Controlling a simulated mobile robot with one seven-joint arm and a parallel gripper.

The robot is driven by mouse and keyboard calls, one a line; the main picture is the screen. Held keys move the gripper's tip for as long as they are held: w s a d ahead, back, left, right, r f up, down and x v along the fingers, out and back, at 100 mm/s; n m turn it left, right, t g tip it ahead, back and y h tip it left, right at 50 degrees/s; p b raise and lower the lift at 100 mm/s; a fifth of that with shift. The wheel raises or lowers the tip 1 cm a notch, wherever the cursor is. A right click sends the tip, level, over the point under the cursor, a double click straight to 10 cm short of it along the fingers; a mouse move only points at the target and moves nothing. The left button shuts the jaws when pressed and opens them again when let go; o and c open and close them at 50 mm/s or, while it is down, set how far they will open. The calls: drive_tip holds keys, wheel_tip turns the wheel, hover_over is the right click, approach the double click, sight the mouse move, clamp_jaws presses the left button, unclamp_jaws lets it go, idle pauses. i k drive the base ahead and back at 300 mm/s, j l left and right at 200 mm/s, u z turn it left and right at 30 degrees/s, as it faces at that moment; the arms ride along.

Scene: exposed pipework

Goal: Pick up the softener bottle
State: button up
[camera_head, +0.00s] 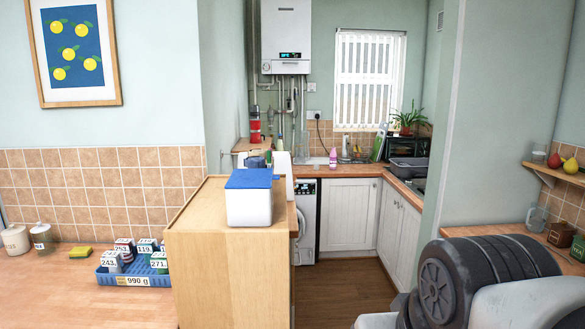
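A small pink bottle (333,158) with a pale top stands upright on the back counter, left of the window's middle, near the tiled wall. It may be the softener bottle, but it is too small for me to read a label. Other bottle-like items stand further left near the pipes, partly hidden by the box in front. Dark and grey links of my own arm fill the lower right corner. My gripper is not in view.
A white box with a blue lid (249,204) stands on a tall wooden cabinet (228,270). A blue tray (134,280) of labelled boxes is on the left counter. A washing machine (305,215) and white cupboards (349,218) line the back. Wooden floor between is clear.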

sight(333, 157)
drive_tip(key=i+l+z, duration=0.4)
drive_tip(key=i, duration=0.4)
drive_tip(key=i+l, duration=0.25)
drive_tip(key=i, duration=0.25)
drive_tip(key=i+l+z, duration=0.15)
drive_tip(key=i, duration=0.35)
drive_tip(key=i+u, duration=0.25)
drive_tip(key=i, duration=0.5)
drive_tip(key=i+u, duration=0.25)
drive_tip(key=i, duration=0.45)
drive_tip(key=i+j, duration=0.1)
drive_tip(key=i, duration=1.45)
drive_tip(key=i+z, duration=0.15)
drive_tip(key=i, duration=0.35)
drive_tip(key=i+j+z, duration=0.15)
drive_tip(key=i, duration=0.35)
drive_tip(key=i+j+z, duration=0.2)
drive_tip(key=i, duration=0.25)
